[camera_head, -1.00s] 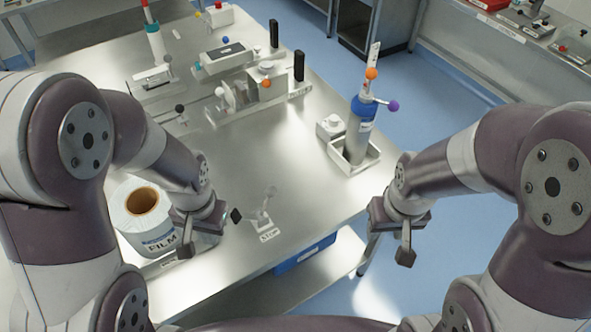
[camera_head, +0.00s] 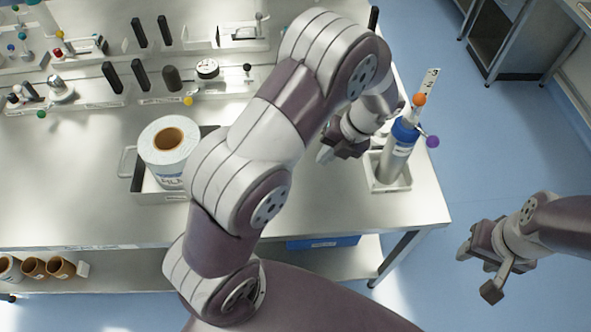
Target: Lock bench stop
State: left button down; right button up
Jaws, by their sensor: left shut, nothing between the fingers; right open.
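The bench stop, a small lever by a STOP label, does not show now; my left arm covers that part of the steel bench (camera_head: 75,200). My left gripper (camera_head: 327,153) is shut and empty, just left of the blue-topped cylinder (camera_head: 402,135) with orange and purple knobs. It looks apart from the cylinder, but the depth is hard to tell. My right gripper (camera_head: 478,272) is open and empty, off the bench's right side above the blue floor.
A film roll (camera_head: 168,150) sits in a tray (camera_head: 125,165) left of my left arm. The cylinder stands in a white holder (camera_head: 390,185). Fixtures with black posts (camera_head: 112,77) line the back left. Cardboard cores (camera_head: 33,268) and a blue bin (camera_head: 322,243) are below the bench top.

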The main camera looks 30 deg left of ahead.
notch_tip(320, 180, down, 4)
jog(key=d+b, duration=0.1)
jog(key=b, duration=0.3)
pick_arm(q)
jog(key=s+a+f+p, duration=0.2)
jog(key=a+f+p, duration=0.3)
jog(key=f, duration=0.3)
jog(key=shift+s+a+f, duration=0.15)
jog(key=shift+s+a, duration=0.25)
jog(key=shift+a, duration=0.5)
pick_arm(e)
jog(key=r, duration=0.5)
jog(key=shift+w+a, duration=0.1)
jog(key=shift+w, duration=0.15)
pick_arm(q)
jog(key=shift+w+d, duration=0.1)
pick_arm(e)
jog(key=shift+w+f, duration=0.1)
